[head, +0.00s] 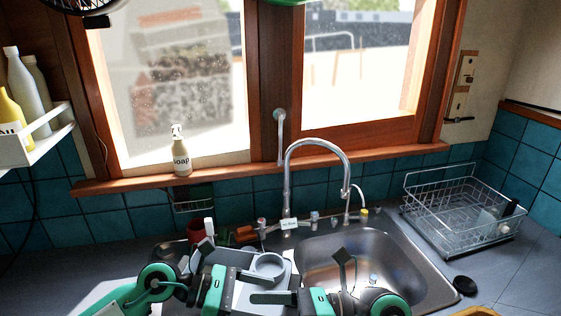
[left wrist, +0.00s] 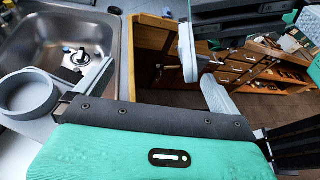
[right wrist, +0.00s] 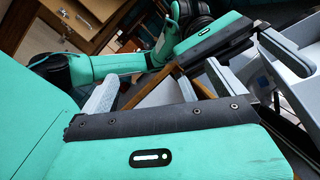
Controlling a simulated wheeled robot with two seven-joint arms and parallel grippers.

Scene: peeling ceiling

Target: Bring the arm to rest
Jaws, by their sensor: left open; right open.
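My left gripper (head: 228,262) is in the lower middle of the head view, at the near side of the counter. Its fingers stand apart in the left wrist view (left wrist: 155,85), with nothing between them. My right gripper (head: 305,277) is to its right, in front of the sink, and is also open and empty in the right wrist view (right wrist: 158,88). The two grippers are close together and partly cover the counter behind them. I cannot tell whether they touch.
A steel sink (head: 400,264) lies behind my right gripper, with a tall faucet (head: 348,158). A grey round holder (head: 268,263) is between the grippers. A wire dish rack (head: 450,232) stands at right. A soap bottle (head: 181,155) is on the sill; a bottle shelf (head: 45,140) hangs left.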

